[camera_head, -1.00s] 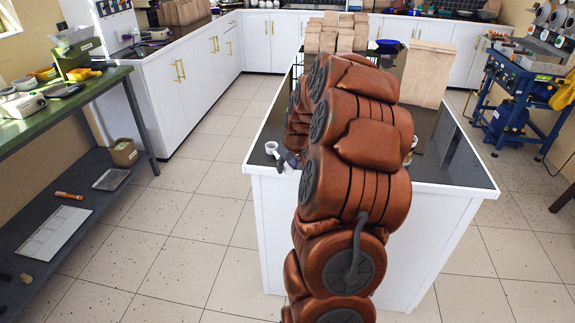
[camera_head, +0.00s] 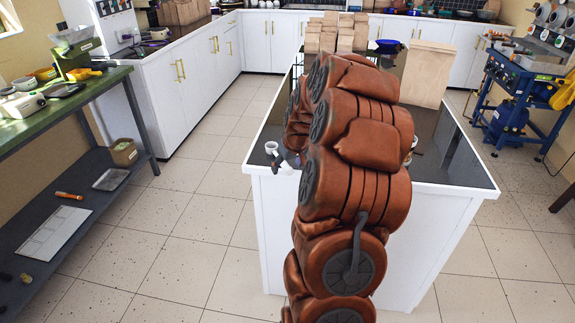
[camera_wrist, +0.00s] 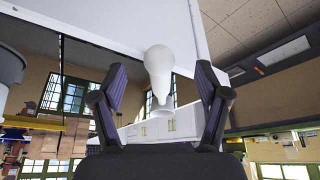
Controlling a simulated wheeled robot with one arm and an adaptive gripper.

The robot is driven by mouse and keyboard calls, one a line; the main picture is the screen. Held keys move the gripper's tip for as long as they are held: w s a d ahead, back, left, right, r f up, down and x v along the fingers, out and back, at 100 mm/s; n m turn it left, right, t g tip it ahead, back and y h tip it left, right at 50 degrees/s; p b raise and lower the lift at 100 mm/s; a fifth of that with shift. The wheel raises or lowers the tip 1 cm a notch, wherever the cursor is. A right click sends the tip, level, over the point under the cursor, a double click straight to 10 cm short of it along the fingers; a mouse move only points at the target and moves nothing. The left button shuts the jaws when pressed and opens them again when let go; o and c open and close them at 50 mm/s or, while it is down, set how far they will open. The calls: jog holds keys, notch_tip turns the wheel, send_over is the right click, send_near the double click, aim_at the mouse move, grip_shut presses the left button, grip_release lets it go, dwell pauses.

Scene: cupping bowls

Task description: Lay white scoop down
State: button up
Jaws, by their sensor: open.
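The white scoop (camera_head: 271,147) is at the near left corner of the dark-topped island (camera_head: 462,172) in the head view. In the wrist view the white scoop (camera_wrist: 158,65) lies between my two fingers, with a visible gap on each side. My gripper (camera_wrist: 163,92) is open around it, and neither finger clearly touches it. In the head view my gripper (camera_head: 286,160) is just right of the scoop, mostly hidden behind my arm. Whether the scoop rests fully on the island top is hard to tell.
Brown paper bags (camera_head: 428,72) stand on the island's far part, with a blue bowl (camera_head: 388,45) near them. My arm hides the island's middle. A green-topped bench (camera_head: 100,88) stands at left and a blue machine stand (camera_head: 510,110) at right. The floor between is clear.

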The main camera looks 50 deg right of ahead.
jog(key=shift+r, duration=0.15)
jog(key=shift+v, duration=2.85)
jog(key=shift+r, duration=0.1)
jog(key=v, duration=0.6)
jog(key=shift+s+r+b, duration=0.15)
jog(key=shift+r+b, duration=0.2)
jog(key=shift+b, duration=0.05)
jog(key=shift+a, duration=0.1)
